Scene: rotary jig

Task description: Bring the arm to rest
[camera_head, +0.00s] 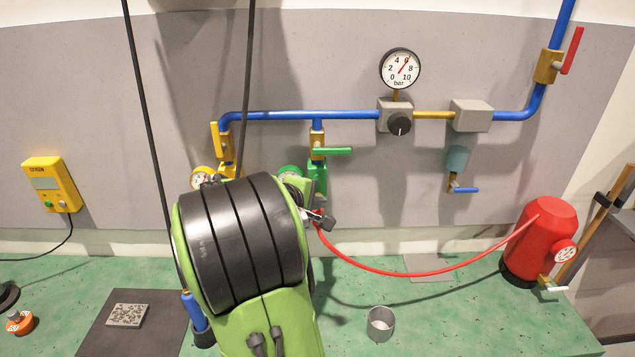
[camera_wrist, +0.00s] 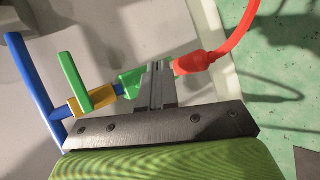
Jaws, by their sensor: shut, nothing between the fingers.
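My gripper (camera_wrist: 158,70) shows in the wrist view with its two grey fingers together and nothing between them. Its tips are in front of the green fitting (camera_wrist: 131,86) and the red hose end (camera_wrist: 198,63), which overlap in the picture; I cannot tell if they touch. In the head view my green and black arm rises in front of the wall pipes and mostly hides the gripper. The green-handled valve (camera_head: 333,151) stands just above and beyond the arm, and the red hose (camera_head: 425,271) runs from near there to the red tank (camera_head: 540,235).
Blue pipe (camera_head: 270,115) with a gauge (camera_head: 399,68) crosses the wall. On the green bench are a metal cup (camera_head: 380,323), a dark mat (camera_head: 150,336) with a speckled block (camera_head: 127,315), and an orange knob-like part (camera_head: 19,322). A yellow box (camera_head: 52,184) hangs at left.

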